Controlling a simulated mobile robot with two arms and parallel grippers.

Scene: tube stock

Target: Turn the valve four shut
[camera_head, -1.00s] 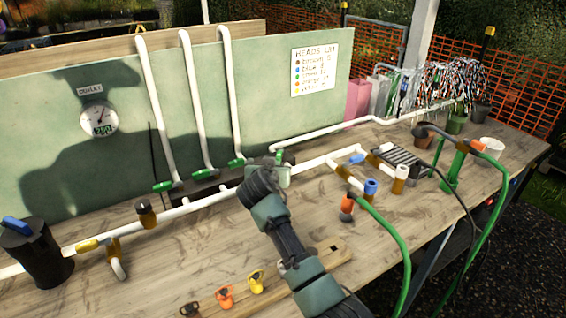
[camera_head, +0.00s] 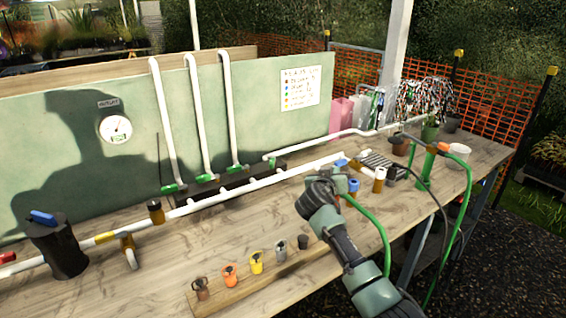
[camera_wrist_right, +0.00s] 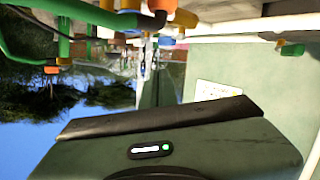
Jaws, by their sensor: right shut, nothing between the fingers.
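Three green valve handles show in the head view: the left one (camera_head: 173,188), the middle one (camera_head: 205,179) and the right one (camera_head: 238,168). They sit at the feet of white upright pipes, along a dark block (camera_head: 230,181). I cannot read any numbers, so I cannot tell which is valve four. My right gripper (camera_head: 341,182) is shut and empty, over the bench to the right of these valves and apart from them. It hides part of the pipework behind it. My left gripper is out of view.
A blue-topped fitting (camera_head: 353,186) and a green hose (camera_head: 376,225) are close to my right gripper. A wooden strip (camera_head: 240,293) with several coloured caps lies in front. A dark canister (camera_head: 61,250) stands at left. The bench (camera_head: 190,250) has bare room before the main pipe.

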